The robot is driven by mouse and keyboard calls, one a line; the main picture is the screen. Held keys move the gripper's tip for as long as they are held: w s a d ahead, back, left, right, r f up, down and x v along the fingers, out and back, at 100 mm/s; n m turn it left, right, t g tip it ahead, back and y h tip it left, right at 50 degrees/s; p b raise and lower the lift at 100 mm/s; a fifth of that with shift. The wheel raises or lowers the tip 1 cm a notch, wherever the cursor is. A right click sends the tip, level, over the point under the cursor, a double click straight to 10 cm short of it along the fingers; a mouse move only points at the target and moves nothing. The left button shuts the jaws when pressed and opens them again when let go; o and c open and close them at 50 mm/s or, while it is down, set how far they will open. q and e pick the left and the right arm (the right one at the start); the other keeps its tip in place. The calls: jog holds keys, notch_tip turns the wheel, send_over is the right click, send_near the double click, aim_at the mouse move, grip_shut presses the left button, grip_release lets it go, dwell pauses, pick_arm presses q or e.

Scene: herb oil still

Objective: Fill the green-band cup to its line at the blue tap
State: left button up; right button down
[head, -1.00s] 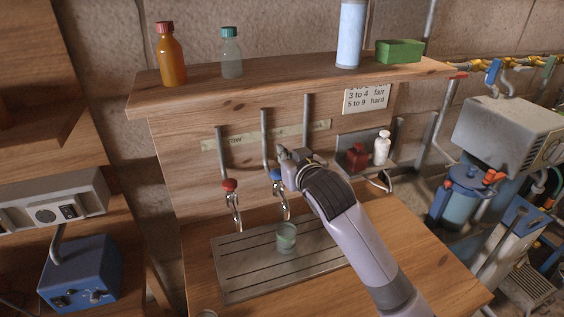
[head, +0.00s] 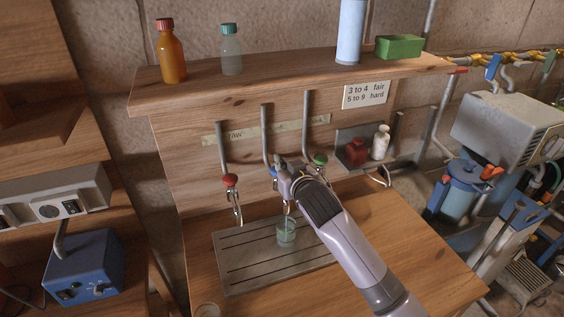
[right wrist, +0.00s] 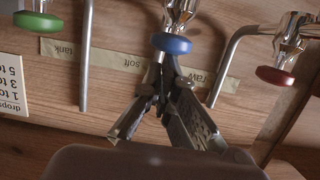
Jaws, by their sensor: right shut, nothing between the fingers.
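A clear cup with a greenish tint (head: 286,236) stands upright on the slatted metal drip tray (head: 235,283), below the blue tap's spout. Its line and the level inside are too small to read, and I cannot tell whether water is running. The blue tap's knob (right wrist: 171,43) shows plainly in the right wrist view; in the head view my gripper mostly covers it. My right gripper (right wrist: 166,72) is shut and empty, its fingertips close to the blue knob. I cannot tell whether they touch it. My left gripper is out of view.
A red tap knob (head: 230,180) is to the left and a green tap knob (head: 320,159) to the right. A shelf (head: 290,80) with bottles overhangs the taps. The wooden counter right of the tray is clear.

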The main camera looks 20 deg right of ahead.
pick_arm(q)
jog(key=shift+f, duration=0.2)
pick_arm(e)
jog(key=shift+s+f, duration=0.1)
jog(key=shift+f, duration=0.65)
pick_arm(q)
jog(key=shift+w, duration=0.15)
pick_arm(e)
jog(key=shift+a+f, duration=0.15)
jog(key=shift+f, duration=0.1)
dwell(0.5)
jog(key=shift+s, duration=0.1)
dwell(1.6)
notch_tip(320, 180, up, 5)
jog(key=p, duration=0.5)
pick_arm(q)
jog(key=b, duration=0.2)
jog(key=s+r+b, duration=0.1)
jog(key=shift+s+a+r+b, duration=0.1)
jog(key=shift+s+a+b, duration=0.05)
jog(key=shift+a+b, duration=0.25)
pick_arm(e)
jog(key=v, duration=1)
jog(key=shift+r, duration=0.25)
jog(key=shift+w+a, duration=0.1)
jog(key=shift+w, duration=0.15)
